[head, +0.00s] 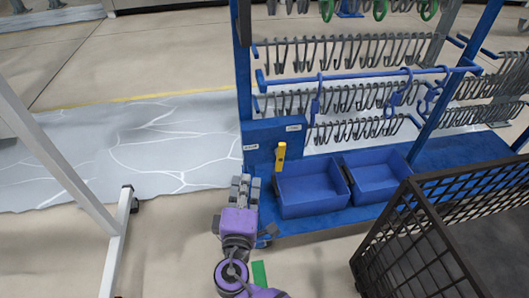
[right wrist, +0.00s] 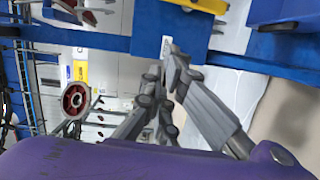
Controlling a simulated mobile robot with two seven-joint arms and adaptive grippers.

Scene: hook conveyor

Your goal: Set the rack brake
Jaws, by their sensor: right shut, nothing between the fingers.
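A blue rack (head: 243,75) stands ahead with rows of hooks. A blue box (head: 262,133) is fixed low on its left side, and a short yellow lever (head: 280,155) stands upright on its front. My right gripper (head: 245,184) is shut and empty, just left of and a little below the lever, apart from it. In the right wrist view, the closed fingers (right wrist: 168,62) point at a blue panel (right wrist: 172,22) with a small white label. Whether the fingers touch the panel is unclear. My left gripper is out of view.
Two blue bins (head: 312,190) sit on the rack base right of the lever. A dark mesh crate (head: 420,240) stands at the lower right. A white post (head: 55,165) is at the left. A red-rimmed wheel (right wrist: 74,101) shows in the wrist view.

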